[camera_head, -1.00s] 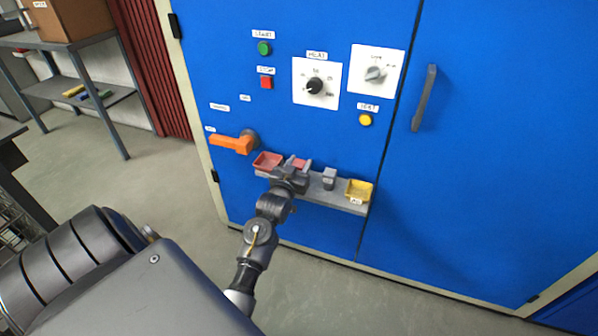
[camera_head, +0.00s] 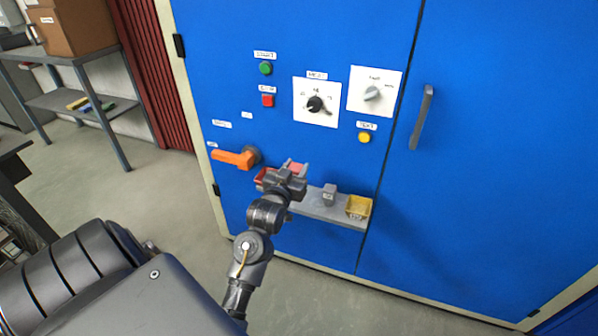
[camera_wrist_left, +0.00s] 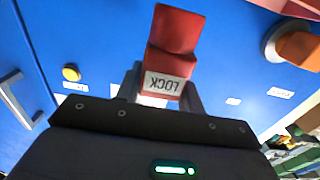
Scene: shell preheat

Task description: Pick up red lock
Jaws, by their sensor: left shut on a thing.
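The red lock (camera_wrist_left: 172,50) with its white "LOCK" label is between the fingers of my left gripper (camera_wrist_left: 165,92) in the left wrist view. In the head view, my left gripper (camera_head: 293,170) is shut on the red lock, of which a little red shows at the fingertips. It is held just above the left part of the grey shelf on the blue cabinet. The gripper partly hides the red tray (camera_head: 262,177) behind it. My right gripper is not in view.
The grey shelf (camera_head: 315,208) also carries a grey block (camera_head: 329,194) and a yellow tray (camera_head: 358,207). An orange handle (camera_head: 232,158) sticks out left of the shelf. Knobs and buttons are above, and a door handle (camera_head: 421,117) is at the right.

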